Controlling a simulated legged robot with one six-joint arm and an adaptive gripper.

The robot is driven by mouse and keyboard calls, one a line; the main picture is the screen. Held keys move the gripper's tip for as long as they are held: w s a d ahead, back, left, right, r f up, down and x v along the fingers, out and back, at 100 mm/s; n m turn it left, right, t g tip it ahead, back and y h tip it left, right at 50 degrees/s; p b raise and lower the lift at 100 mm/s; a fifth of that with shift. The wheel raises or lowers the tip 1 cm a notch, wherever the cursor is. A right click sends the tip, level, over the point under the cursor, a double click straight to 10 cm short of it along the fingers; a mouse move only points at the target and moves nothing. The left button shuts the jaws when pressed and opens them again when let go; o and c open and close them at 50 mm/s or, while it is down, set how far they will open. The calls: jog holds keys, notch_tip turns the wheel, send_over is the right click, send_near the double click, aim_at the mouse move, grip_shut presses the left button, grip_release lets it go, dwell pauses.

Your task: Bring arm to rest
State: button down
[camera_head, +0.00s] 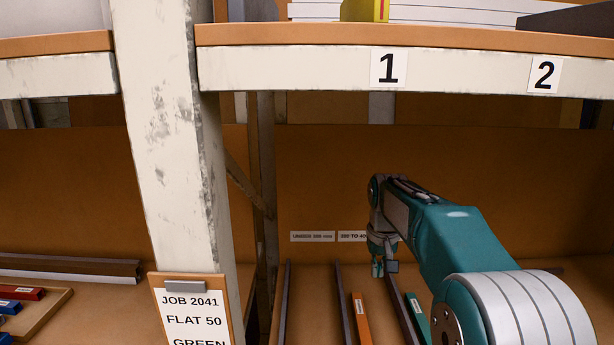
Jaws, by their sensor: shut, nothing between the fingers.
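My gripper (383,269) hangs at the end of my teal and grey arm, which reaches in from the lower right. It points down over the lower shelf, between dark divider rails. The fingers look close together with nothing held. An orange bar (361,318) lies in a lane below and left of the gripper. A green bar (417,318) lies below and right of it, partly hidden by my arm.
A worn white post (165,130) stands left, with a clipboard (190,308) reading "JOB 2041 FLAT 50 GREEN". The upper shelf (300,70) with labels 1 and 2 crosses above my arm. A wooden tray (45,318) with red and blue bars is far left.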

jog(key=s+r+t, duration=0.1)
jog(key=s+r, duration=0.2)
jog(key=s, duration=0.6)
jog(key=s+r+t, duration=0.1)
jog(key=s+r, duration=0.2)
jog(key=s, duration=0.5)
jog(key=s+f+t, duration=0.1)
jog(key=s+f, duration=0.2)
jog(key=s, duration=0.4)
jog(key=s+f+t, duration=0.1)
jog(key=s+f, duration=0.2)
jog(key=s, duration=0.5)
jog(key=shift+t, duration=0.3)
